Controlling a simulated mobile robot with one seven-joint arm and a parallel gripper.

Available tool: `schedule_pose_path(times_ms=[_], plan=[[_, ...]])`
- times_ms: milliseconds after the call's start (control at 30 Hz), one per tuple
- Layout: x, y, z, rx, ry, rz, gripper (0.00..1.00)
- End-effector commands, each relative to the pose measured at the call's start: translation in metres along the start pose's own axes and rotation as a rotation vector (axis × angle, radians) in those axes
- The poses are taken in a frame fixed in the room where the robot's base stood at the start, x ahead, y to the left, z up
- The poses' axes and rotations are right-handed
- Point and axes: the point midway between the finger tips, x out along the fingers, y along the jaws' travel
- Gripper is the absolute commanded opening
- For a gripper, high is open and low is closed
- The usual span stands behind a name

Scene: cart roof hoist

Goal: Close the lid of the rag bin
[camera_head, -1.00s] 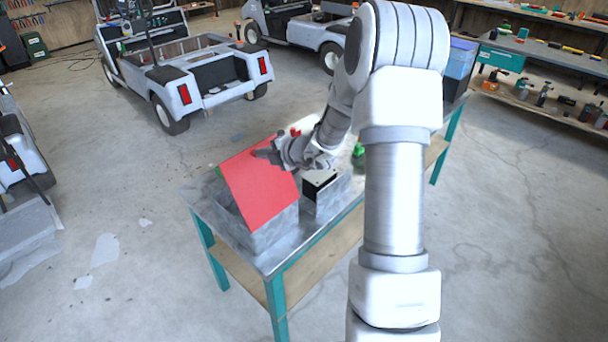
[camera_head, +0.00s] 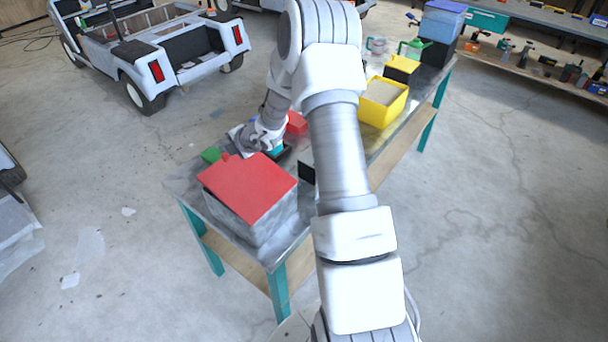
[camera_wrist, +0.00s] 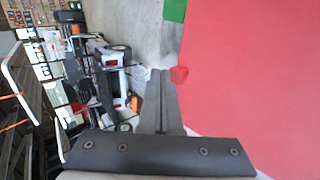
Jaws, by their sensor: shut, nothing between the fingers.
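The rag bin (camera_head: 274,219) is a grey, mottled box near the front-left end of the workbench. Its red lid (camera_head: 247,187) lies across the top, looking flat or nearly so; I cannot tell whether a small gap is left at the rim. A small red tab (camera_wrist: 178,74) sticks out from the lid's edge. My gripper (camera_wrist: 160,74) is shut and empty, with its fingertips close beside this tab; contact cannot be told. The lid (camera_wrist: 255,70) fills the right of the wrist view. In the head view my gripper is behind the lid's far edge.
The bench (camera_head: 182,187) also holds a green object (camera_head: 211,155) by the lid's left corner, a red object (camera_head: 297,123), a yellow bin (camera_head: 383,103) and a blue box (camera_head: 443,20) farther back. A white cart (camera_head: 150,58) stands beyond open floor.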

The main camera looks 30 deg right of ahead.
Motion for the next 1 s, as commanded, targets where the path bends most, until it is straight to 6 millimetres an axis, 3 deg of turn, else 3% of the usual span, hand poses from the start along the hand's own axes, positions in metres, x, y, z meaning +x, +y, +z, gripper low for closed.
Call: schedule_pose_path(times_ms=[200, 433, 1000], plan=[[0.020, -0.014, 0.001, 0.002, -0.002, -0.127, 0.00], [0.034, -0.026, 0.000, -0.001, 0.000, -0.132, 0.00], [0.041, -0.032, 0.000, -0.001, 0.000, -0.131, 0.00]])
